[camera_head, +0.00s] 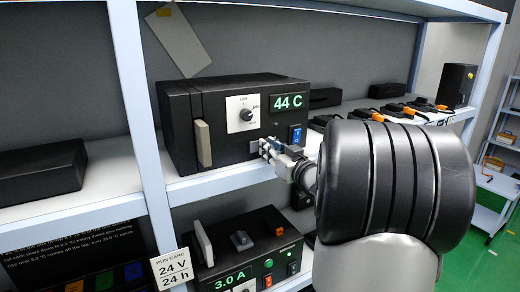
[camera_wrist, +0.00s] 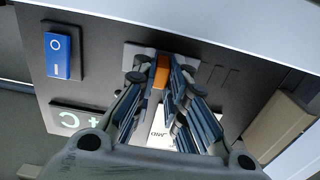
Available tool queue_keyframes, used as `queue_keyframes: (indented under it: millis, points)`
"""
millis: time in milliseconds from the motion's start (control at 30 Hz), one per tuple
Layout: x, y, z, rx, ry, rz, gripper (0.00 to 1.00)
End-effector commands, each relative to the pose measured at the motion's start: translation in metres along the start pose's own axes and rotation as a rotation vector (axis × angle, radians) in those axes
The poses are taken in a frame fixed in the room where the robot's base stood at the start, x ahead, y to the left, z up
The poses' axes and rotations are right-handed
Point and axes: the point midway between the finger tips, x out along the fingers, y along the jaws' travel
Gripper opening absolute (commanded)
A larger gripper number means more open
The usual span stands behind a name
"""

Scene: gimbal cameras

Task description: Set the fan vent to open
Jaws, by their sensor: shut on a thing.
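The black unit (camera_head: 180,103) with a green "44 C" display (camera_head: 288,101) stands on the upper shelf. In the wrist view its front shows a small orange tab (camera_wrist: 162,70) on a light grey plate (camera_wrist: 133,52), with thin dark slits (camera_wrist: 216,75) beside it. I take the tab to be the fan vent's slider; no label for it is readable. My gripper (camera_head: 268,150) is at the lower front of the unit. In the wrist view its fingers (camera_wrist: 161,84) are closed around the orange tab. The head view hides the tab behind the fingers.
A blue rocker switch (camera_head: 296,134) and a dial (camera_head: 246,115) sit close to my gripper. A beige handle (camera_head: 203,143) is on the unit's left. Another unit showing "3.0 A" (camera_head: 230,280) stands below. A shelf upright (camera_head: 137,90) rises at left.

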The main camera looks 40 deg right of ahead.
Motion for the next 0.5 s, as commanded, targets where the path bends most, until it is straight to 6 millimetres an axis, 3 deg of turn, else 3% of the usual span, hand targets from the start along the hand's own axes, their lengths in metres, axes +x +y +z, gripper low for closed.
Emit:
queue_keyframes:
  millis: [233, 267, 500]
  points:
    - [-0.0009, 0.0039, -0.0004, 0.001, 0.000, 0.009, 0.00]
    - [-0.0009, 0.0040, -0.0004, 0.001, 0.000, 0.010, 0.15]
    - [-0.0008, 0.0033, -0.0005, 0.000, 0.001, 0.008, 0.31]
